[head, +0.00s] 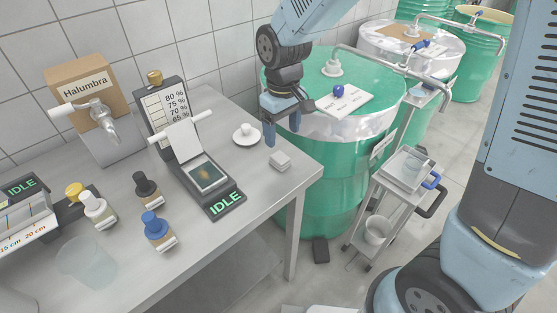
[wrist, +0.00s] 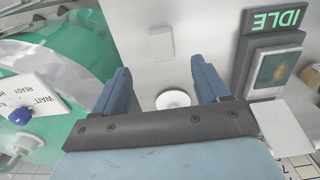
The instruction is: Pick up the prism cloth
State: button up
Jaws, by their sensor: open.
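The prism cloth looks to be the small white folded square (head: 280,161) near the right edge of the steel bench. In the wrist view it appears as a pale rectangle (wrist: 160,43) beyond the fingertips, roughly in line with the gap between them. My gripper (head: 282,128) hangs above the bench's right end, pointing down, a little behind and above the cloth. In the wrist view its two blue fingers (wrist: 162,74) are apart with nothing held between them. The cloth lies flat and is not touched.
A white dish with a knob (head: 246,136) sits just left of my gripper; it shows between the fingers in the wrist view (wrist: 172,98). The IDLE instrument (head: 209,178) stands left of the cloth. A green drum (head: 330,180) stands beyond the bench's right edge. Several dropper bottles stand further left.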

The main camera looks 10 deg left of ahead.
aim_at(280, 156)
jog(key=shift+w+a+f, duration=0.1)
jog(key=shift+a+f, duration=0.05)
jog(key=shift+f, duration=1.95)
jog(key=shift+a+f, duration=0.1)
jog(key=shift+f, duration=2)
jog(key=c, duration=1.2)
jog(key=shift+c, duration=0.2)
jog(key=shift+r, duration=0.65)
jog(key=s+d+r, duration=0.9)
jog(key=d+r, duration=0.1)
jog(key=r, duration=0.1)
jog(key=shift+d+r, duration=0.35)
